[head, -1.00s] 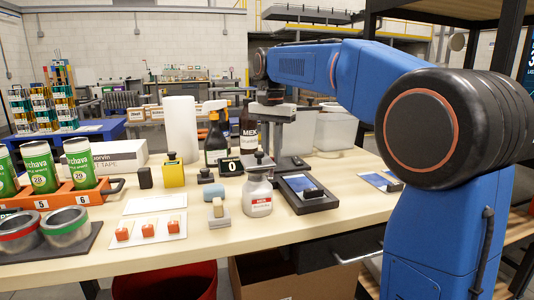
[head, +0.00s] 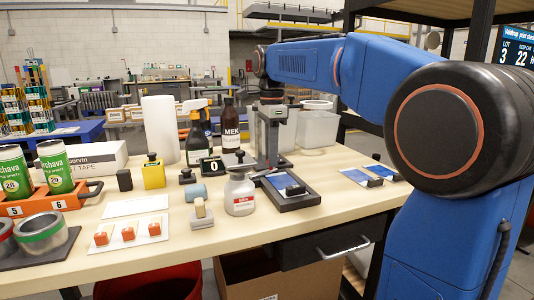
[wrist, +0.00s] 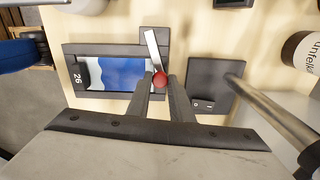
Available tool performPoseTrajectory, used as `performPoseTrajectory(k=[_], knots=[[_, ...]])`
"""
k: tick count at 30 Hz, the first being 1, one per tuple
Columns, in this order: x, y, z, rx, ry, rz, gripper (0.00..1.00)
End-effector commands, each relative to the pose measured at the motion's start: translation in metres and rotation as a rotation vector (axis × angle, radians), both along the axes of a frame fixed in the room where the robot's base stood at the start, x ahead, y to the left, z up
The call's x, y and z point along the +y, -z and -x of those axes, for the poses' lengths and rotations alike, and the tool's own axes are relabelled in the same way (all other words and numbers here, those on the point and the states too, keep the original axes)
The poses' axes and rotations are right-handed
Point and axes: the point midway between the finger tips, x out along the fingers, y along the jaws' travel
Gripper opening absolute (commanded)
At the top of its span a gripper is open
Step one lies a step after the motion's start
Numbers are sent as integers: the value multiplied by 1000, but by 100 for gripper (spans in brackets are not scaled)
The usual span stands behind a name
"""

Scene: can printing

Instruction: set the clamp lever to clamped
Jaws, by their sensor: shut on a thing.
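The clamp lever is a flat silver bar (wrist: 152,48) with a red ball knob (wrist: 160,79), in the wrist view. It stands at the edge of a dark printing fixture (wrist: 70,52), which also shows in the head view (head: 293,201). A blue and white plate (wrist: 112,74) lies in the fixture. My gripper (wrist: 162,80) is shut on the lever at its red knob, with one finger on each side. The bar runs up from the knob, slightly leftward, to the fixture's corner block. In the head view the lever is too small to make out.
A dark base with a metal post (wrist: 262,105) stands close to the right of my gripper. A white-labelled bottle (head: 239,194), a MEK bottle (head: 229,128) and a spray bottle (head: 196,140) stand nearby. Cans (head: 56,167) in an orange rack are at the left.

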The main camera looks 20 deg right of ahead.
Motion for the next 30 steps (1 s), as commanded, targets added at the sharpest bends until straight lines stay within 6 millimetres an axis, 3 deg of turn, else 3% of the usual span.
performPoseTrajectory(k=[12,30], knots=[[-3,-1,14,-2,213,0,0],[-3,-1,16,-1,251,0,0]])
